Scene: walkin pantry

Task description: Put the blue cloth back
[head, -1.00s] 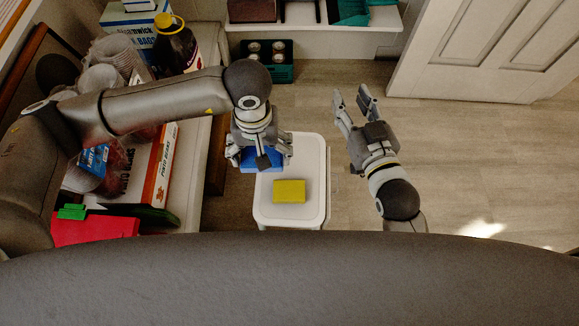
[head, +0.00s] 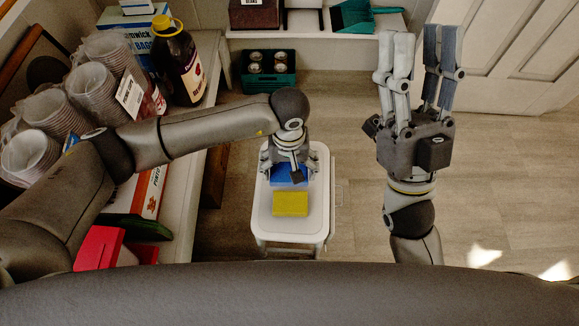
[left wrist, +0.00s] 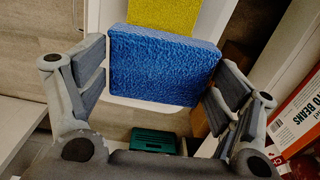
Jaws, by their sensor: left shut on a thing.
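The blue cloth (head: 290,176), a thick textured block, is between the fingers of my left gripper (head: 288,172), which is shut on it. It is over the far half of a small white stool (head: 318,215). I cannot tell whether it touches the stool top. The left wrist view shows the cloth (left wrist: 165,65) between both fingers (left wrist: 160,90). A yellow cloth (head: 290,204) lies on the stool just nearer than the blue one, and its edge shows in the left wrist view (left wrist: 165,14). My right gripper (head: 418,40) is open and empty, right of the stool.
A counter (head: 183,175) on the left carries plastic cups (head: 92,80), a dark bottle with a yellow cap (head: 176,60), boxes and a red item (head: 98,248). A green crate of cans (head: 268,72) stands on the floor behind the stool. Floor on the right is clear.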

